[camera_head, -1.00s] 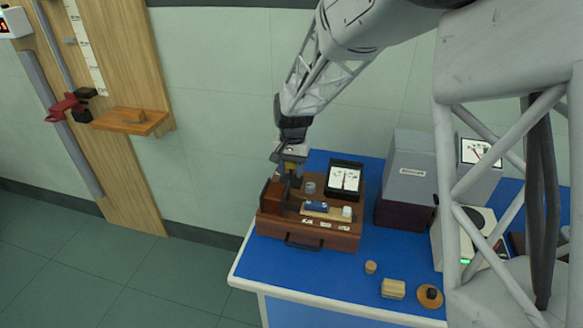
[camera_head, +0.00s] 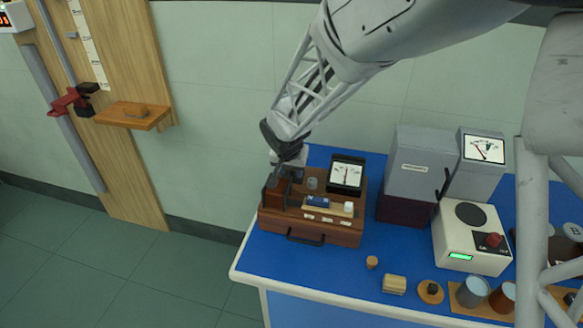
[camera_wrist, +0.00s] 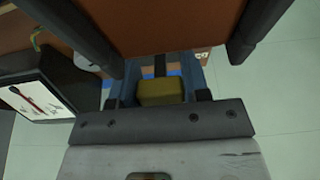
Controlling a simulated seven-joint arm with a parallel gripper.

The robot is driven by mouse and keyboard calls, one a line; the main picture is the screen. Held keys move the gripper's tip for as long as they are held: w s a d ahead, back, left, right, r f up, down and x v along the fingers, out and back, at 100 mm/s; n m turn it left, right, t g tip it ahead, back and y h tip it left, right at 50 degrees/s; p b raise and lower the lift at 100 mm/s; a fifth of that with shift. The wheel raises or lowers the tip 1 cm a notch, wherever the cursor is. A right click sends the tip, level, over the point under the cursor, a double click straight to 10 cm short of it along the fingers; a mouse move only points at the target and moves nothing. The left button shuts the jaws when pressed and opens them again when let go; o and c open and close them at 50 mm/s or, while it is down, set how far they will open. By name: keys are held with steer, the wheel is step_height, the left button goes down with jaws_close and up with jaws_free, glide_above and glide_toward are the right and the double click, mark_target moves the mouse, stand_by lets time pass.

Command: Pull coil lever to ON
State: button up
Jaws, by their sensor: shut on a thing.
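The coil lever shows in the wrist view as a yellow handle (camera_wrist: 160,93) between my fingers, with a dark stem running up from it. My gripper (camera_wrist: 158,84) is shut on this handle. In the head view my gripper (camera_head: 284,174) is at the back left of the wooden instrument case (camera_head: 325,233), tilted, by the reddish-brown coil block (camera_head: 275,197). The block also fills the top of the wrist view (camera_wrist: 165,22), with dark posts at both sides. My gripper hides the lever in the head view, and no ON marking is readable.
On the case are a dial meter (camera_head: 346,175), a blue cylinder (camera_head: 318,202) and a small white knob (camera_head: 349,209). Grey instruments (camera_head: 415,165) and a white device (camera_head: 470,245) stand to the right. Small items lie at the blue bench's front. A wooden wall stand (camera_head: 130,118) is left.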

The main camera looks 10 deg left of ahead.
stand_by(0.4)
steer(key=o, duration=0.9)
steer(key=shift+v, duration=3.9)
steer(key=shift+s+d, duration=0.1)
